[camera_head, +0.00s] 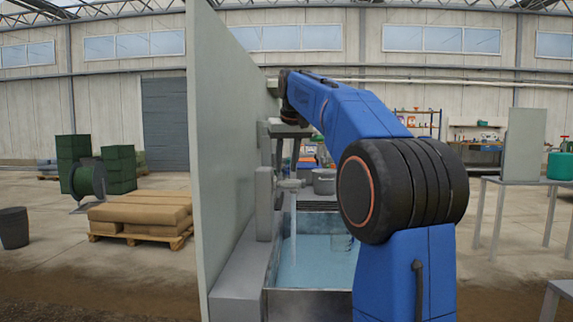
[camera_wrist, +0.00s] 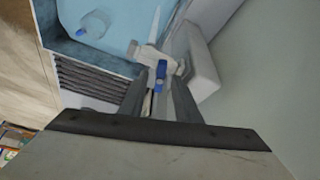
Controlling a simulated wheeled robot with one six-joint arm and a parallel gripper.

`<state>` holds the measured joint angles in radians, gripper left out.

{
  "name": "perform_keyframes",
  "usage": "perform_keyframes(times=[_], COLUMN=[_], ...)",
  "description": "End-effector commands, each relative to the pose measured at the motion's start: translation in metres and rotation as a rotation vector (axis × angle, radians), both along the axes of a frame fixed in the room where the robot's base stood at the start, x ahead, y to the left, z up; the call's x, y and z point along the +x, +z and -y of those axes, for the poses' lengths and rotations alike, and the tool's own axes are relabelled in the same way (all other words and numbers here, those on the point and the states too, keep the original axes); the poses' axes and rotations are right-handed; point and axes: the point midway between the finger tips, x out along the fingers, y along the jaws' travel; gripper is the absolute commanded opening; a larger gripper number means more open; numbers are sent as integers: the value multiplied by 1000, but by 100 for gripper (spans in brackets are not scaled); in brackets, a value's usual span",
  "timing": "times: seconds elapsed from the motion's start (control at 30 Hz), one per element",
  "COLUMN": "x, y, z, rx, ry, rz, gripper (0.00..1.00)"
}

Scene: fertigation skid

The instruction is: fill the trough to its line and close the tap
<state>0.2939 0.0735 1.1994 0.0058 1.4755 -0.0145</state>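The trough (camera_head: 315,294) is a grey metal basin holding light blue water (camera_head: 312,258), and a corner of it shows in the wrist view (camera_wrist: 70,48). The tap (camera_head: 290,185) is on the left side above it, and a pale stream (camera_head: 293,232) falls from it into the water. In the wrist view the tap's body (camera_wrist: 150,55) carries a blue handle (camera_wrist: 161,78). My gripper (camera_wrist: 162,88) has its fingertips apart on either side of this handle; I cannot tell whether they touch it. My arm hides the gripper in the head view. I cannot make out the fill line.
A tall grey panel (camera_head: 218,150) stands left of the trough, close to my arm. A clear bottle-like object (camera_wrist: 95,24) is in the water. A grey pot (camera_head: 324,182) stands behind the trough. A pallet of sacks (camera_head: 140,215) is to the left, a table (camera_head: 520,184) to the right.

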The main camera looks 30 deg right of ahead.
Motion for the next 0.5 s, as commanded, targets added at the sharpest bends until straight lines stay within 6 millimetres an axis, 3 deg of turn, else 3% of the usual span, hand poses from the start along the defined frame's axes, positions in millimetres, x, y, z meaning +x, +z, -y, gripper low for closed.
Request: perform_keyframes(times=[0.03, 0.13, 0.5], x=[0, 0, 0], y=[0, 0, 0], z=[0, 0, -2], rx=[0, 0, 0], ry=[0, 0, -77], rz=[0, 0, -2], gripper=[25, 1, 0])
